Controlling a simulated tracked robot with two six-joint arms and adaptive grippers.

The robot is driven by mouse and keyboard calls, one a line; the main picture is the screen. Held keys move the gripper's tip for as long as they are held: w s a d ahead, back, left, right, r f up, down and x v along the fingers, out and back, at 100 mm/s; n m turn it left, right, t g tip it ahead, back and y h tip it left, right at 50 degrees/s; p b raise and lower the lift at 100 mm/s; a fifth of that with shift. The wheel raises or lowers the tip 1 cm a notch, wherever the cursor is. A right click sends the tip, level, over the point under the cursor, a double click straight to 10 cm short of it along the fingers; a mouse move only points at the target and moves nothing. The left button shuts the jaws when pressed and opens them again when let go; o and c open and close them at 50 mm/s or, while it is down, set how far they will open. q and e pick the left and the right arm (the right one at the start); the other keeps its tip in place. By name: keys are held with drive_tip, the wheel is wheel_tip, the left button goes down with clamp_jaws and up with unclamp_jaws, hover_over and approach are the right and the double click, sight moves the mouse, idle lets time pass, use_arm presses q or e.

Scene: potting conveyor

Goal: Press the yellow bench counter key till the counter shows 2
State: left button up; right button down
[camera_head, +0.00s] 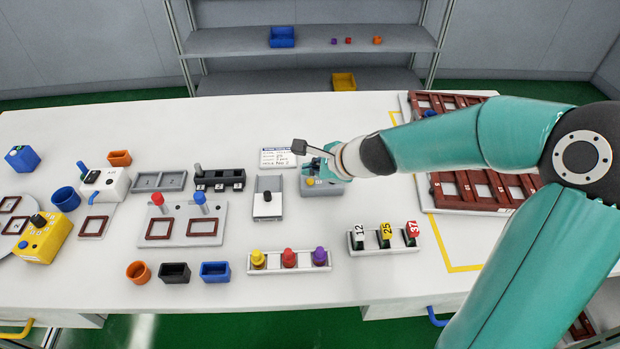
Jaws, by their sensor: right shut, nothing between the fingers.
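A small grey box (325,189) with a yellow key (310,183) on its top sits near the middle of the bench and looks like the bench counter. My right gripper (313,176) is shut and empty, pointing down over this box close to the key. I cannot tell whether its fingertips touch the key. The gripper hides the back of the box, and I cannot read any counter number. My left gripper is not in view.
A white card (278,158) lies behind the box. A grey unit with a black knob (267,197) stands to its left. A rack of numbered tags (385,248) and a rack of coloured pegs (290,268) are in front. Brown trays (480,205) lie right.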

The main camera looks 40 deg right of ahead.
sight(311, 183)
drive_tip(key=shift+r+p, duration=1.95)
drive_tip(key=shift+r, duration=0.35)
wheel_tip(311, 183, up, 4)
drive_tip(key=p, duration=0.3)
drive_tip(key=shift+f+p, duration=0.25)
drive_tip(key=shift+p, duration=0.15)
drive_tip(key=shift+f, duration=0.15)
wheel_tip(311, 183, down, 8)
drive_tip(key=b, duration=0.8)
drive_tip(key=shift+f+b, duration=0.25)
drive_tip(key=shift+b, duration=0.15)
idle(0.7)
drive_tip(key=shift+f+b, duration=0.3)
drive_tip(key=shift+b, duration=0.05)
